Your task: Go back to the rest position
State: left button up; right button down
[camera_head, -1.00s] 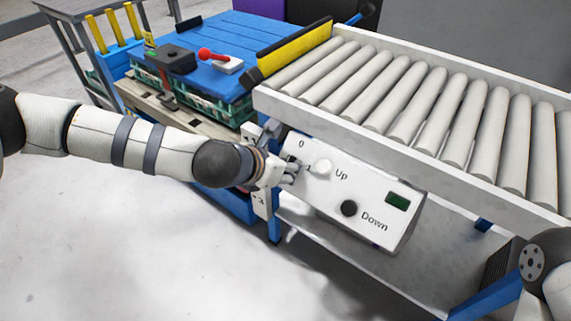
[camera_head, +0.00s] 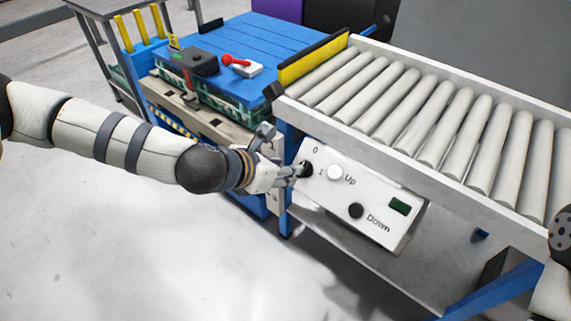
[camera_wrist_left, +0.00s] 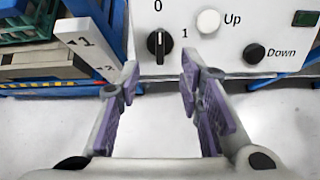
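My left gripper (camera_head: 284,154) is in front of the left end of the white control panel (camera_head: 375,232). In the left wrist view its two purple-padded fingers (camera_wrist_left: 158,82) are spread with nothing between them. The black rotary knob (camera_wrist_left: 159,44) is just beyond the fingertips, its white mark pointing up toward 0. The knob also shows in the head view (camera_head: 306,169), partly behind a finger. The white Up button (camera_wrist_left: 208,21) and black Down button (camera_wrist_left: 254,53) are to its right. Part of my right arm (camera_head: 558,240) shows at the right edge; its gripper is out of view.
The roller conveyor (camera_head: 420,110) runs above the panel to the right. The floor (camera_head: 130,245) at lower left is clear.

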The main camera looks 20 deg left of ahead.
pick_arm(q)
jog(key=shift+f, duration=0.15)
